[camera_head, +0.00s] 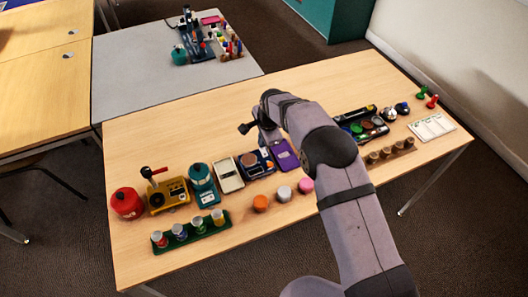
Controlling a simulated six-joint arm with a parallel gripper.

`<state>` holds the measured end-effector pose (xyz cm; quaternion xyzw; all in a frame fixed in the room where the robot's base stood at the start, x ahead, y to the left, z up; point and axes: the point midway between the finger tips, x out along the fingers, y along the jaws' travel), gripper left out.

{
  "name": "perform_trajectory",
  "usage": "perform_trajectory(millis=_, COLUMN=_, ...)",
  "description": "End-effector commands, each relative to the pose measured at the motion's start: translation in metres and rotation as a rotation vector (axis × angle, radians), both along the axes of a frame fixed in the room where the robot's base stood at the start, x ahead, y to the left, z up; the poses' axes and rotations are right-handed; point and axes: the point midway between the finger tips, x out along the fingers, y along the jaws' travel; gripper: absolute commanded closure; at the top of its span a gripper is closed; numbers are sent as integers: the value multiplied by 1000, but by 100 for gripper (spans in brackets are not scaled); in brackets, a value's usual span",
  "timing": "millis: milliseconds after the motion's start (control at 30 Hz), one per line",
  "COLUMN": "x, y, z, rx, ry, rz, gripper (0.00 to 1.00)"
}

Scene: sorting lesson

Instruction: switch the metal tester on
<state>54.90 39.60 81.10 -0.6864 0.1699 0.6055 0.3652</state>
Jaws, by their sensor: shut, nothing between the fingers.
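A row of small devices stands on the wooden table. None carries a label I can read, so I cannot tell for certain which is the metal tester. A dark blue box with a brownish top plate (252,160) stands mid-row, and a purple flat device (285,155) lies just right of it. My gripper (266,136) is shut and empty, pointing down above and behind the blue box. Its fingertips are small and partly hidden by the wrist, so I cannot tell whether they touch anything. No switch or lamp state is readable.
Left of the blue box stand a white tray device (228,175), a teal canister device (202,184), a yellow lever device (168,194) and a red round pot (127,203). A green rack (205,234) and several pucks (284,193) lie in front. My forearm covers the table's middle right.

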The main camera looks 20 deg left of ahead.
Motion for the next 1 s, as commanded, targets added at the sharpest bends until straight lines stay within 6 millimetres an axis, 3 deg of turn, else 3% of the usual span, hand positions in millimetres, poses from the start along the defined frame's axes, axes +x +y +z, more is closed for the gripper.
perform_trajectory(millis=1000, x=0, y=0, z=-7, rx=0, ry=0, rz=0, gripper=100)
